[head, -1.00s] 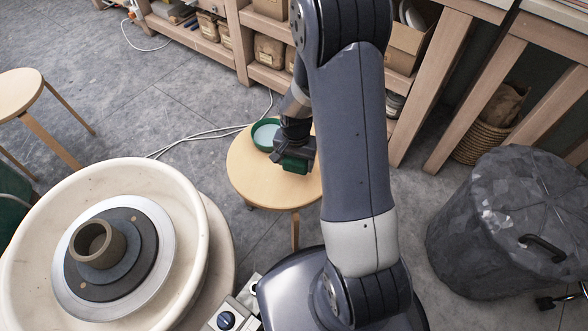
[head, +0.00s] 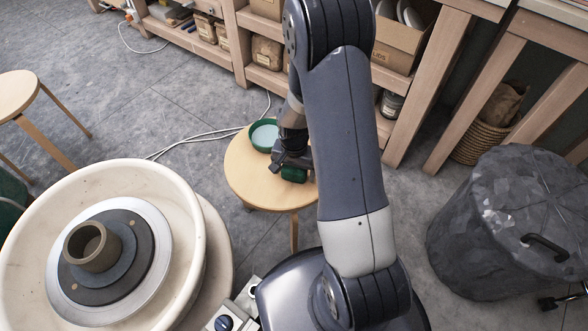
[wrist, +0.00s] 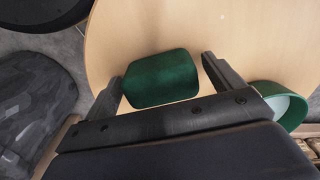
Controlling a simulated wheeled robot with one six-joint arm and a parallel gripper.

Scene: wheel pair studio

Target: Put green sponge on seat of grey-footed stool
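The green sponge (head: 294,175) appears to rest on the pale wooden seat of the middle stool (head: 250,180), near its right side. In the wrist view the sponge (wrist: 160,79) lies between my two fingers, over the seat (wrist: 165,30). My gripper (head: 292,163) is open around it; the right finger stands clear of the sponge, and the left finger is close beside it, touching or not I cannot tell. A second round wooden stool (head: 16,92) stands at the far left. The foot colours of both stools cannot be made out.
A green dish with a pale inside (head: 264,136) sits at the back of the middle seat, close to my right finger in the wrist view (wrist: 282,103). A potter's wheel (head: 30,220) stands at front left, a dark covered bin (head: 500,220) at right. Shelving (head: 243,45) runs behind.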

